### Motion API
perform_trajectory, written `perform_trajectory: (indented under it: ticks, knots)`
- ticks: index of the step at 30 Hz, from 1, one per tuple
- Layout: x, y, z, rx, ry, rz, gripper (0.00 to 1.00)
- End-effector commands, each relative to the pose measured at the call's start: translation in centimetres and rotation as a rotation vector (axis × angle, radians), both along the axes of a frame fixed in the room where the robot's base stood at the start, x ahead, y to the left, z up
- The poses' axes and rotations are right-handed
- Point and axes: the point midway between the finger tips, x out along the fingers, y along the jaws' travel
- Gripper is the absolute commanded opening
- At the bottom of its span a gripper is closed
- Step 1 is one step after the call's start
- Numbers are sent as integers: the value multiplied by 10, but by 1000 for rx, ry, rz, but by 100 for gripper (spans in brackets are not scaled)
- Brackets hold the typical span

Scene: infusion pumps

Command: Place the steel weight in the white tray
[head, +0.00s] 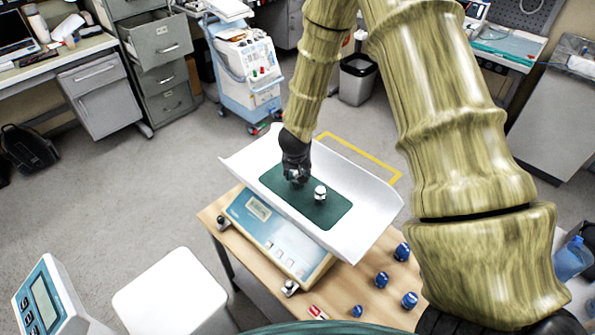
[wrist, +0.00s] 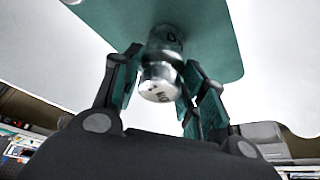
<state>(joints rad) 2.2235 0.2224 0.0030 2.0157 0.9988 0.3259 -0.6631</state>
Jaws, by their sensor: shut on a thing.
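My gripper (head: 295,179) reaches down over the green mat (head: 335,214) in the white tray (head: 372,188), a wide pan with raised sides on a scale. In the wrist view my gripper (wrist: 163,92) is shut on a shiny steel weight (wrist: 158,82) between its two fingers, with the mat behind it. In the head view the held weight is mostly hidden by the fingers. A second small silvery weight (head: 320,193) stands upright on the mat, just right of my gripper. I cannot tell whether the held weight touches the mat.
The scale body (head: 275,238) stands on a wooden table (head: 335,297). Several blue-capped pieces (head: 402,251) lie on the table's right part. A white stool (head: 172,292) and a display unit (head: 45,302) stand at lower left. A yellow frame (head: 362,155) runs behind the tray.

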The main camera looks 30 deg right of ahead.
Motion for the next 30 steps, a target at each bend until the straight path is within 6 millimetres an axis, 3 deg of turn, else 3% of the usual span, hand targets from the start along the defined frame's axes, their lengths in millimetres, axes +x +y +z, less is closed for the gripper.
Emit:
perform_trajectory:
  ticks: [11, 12, 15, 30]
  knots:
    - [1, 0, -1, 0, -1, 0, 0]
    - [0, 0, -3, 0, 0, 0, 44]
    - [0, 0, -2, 0, 0, 0, 62]
    - [-2, 2, 6, 0, -1, 2, 64]
